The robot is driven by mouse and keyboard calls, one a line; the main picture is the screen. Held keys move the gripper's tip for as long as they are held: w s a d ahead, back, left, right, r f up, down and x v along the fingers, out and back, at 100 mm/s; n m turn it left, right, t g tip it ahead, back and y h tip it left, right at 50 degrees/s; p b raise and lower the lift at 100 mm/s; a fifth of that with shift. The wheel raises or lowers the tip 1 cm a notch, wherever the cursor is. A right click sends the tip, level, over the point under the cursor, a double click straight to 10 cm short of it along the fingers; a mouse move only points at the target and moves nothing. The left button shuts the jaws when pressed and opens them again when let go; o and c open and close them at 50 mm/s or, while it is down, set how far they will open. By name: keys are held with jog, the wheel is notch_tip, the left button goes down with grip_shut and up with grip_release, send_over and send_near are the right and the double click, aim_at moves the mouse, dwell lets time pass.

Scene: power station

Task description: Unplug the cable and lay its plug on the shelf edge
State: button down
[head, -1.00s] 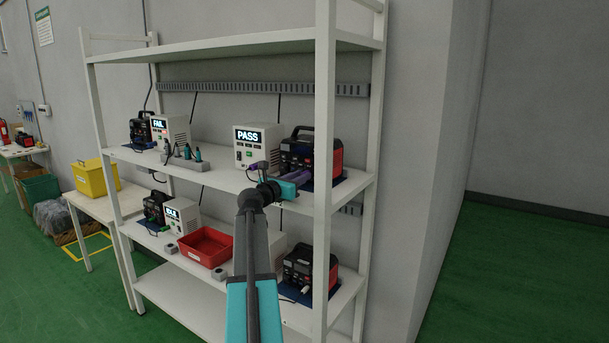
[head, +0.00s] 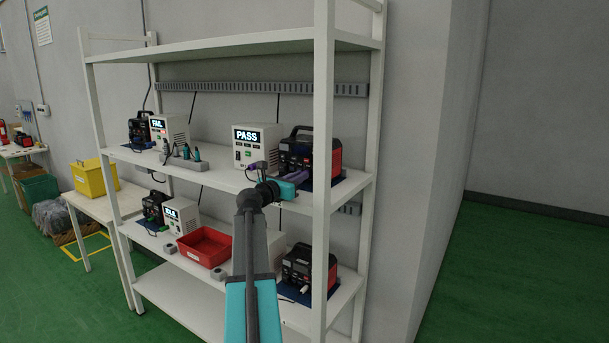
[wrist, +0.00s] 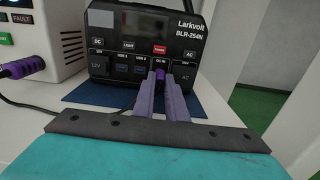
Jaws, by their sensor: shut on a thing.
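A black cable (wrist: 30,106) runs to the left. A purple connector (wrist: 24,67) sits in the tester. My gripper also shows in the head view (head: 304,176).
The PASS tester (head: 257,148) stands just left of the power station. A white shelf post (head: 324,170) rises close to the right of my gripper. The lower shelf holds a red bin (head: 205,258) and another power station (head: 308,270). Bare shelf lies in front of the PASS tester.

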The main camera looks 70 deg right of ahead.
jog(key=shift+a, duration=0.15)
jog(key=shift+w+a, duration=0.2)
jog(key=shift+a, duration=0.45)
jog(key=shift+p+v, duration=1.1)
jog(key=shift+v, duration=2.55)
jog(key=shift+f+b, duration=0.7)
jog(key=shift+f, duration=1.1)
dwell(0.5)
jog(key=c, duration=1.7)
grip_release()
jog(key=shift+a, duration=0.1)
jog(key=b+v, duration=0.3)
jog(key=v, duration=1)
jog(key=shift+w+a, duration=0.1)
jog(key=shift+a, duration=0.2)
